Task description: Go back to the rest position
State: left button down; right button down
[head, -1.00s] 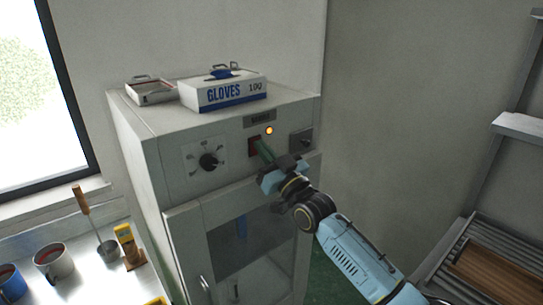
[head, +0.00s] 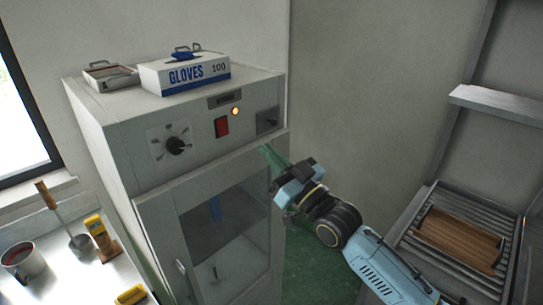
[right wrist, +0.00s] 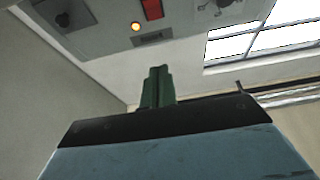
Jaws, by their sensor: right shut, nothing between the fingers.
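My right gripper (head: 274,158) has green fingers held together, with nothing between them. It is in front of the upper right of the grey cabinet (head: 120,120), below and to the right of the red switch (head: 222,127), and apart from the switch. An amber lamp (head: 236,111) glows beside the switch. In the right wrist view the shut green fingers (right wrist: 157,86) point toward the cabinet front, with the red switch (right wrist: 152,9) and lit lamp (right wrist: 135,27) above them. My left gripper is not in view.
A glove box (head: 185,75) and a metal tray (head: 110,74) sit on the cabinet. A slatted rack with a wooden board (head: 460,240) stands at right. Floor shows between cabinet and rack.

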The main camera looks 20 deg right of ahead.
dwell(0.4)
jog(key=d+f+m+g+h+b, duration=0.1)
jog(key=d+f+g+h+b, duration=0.1)
jog(key=f, duration=1.1)
jog(key=d+f+m+g+h+b, duration=0.1)
jog(key=f+g+h, duration=0.1)
jog(key=f, duration=1.1)
jog(key=s+d+f+g+h+b, duration=0.1)
jog(key=s+f+g, duration=0.25)
jog(key=f, duration=0.85)
jog(key=s+d+f+g+h+b, duration=0.15)
jog(key=s+f, duration=0.35)
jog(key=f, duration=0.7)
jog(key=s+f+g+h+b, duration=0.1)
jog(key=s+f+g+b, duration=0.35)
jog(key=s+f, duration=1.35)
jog(key=s+a+f+g, duration=0.1)
jog(key=s+f+g, duration=0.2)
jog(key=s, duration=0.8)
jog(key=s+a+f+g, duration=0.1)
jog(key=s+f+g, duration=0.2)
jog(key=s+f, duration=0.3)
jog(key=s, duration=0.5)
jog(key=shift+a, duration=0.3)
jog(key=shift+g+h, duration=0.25)
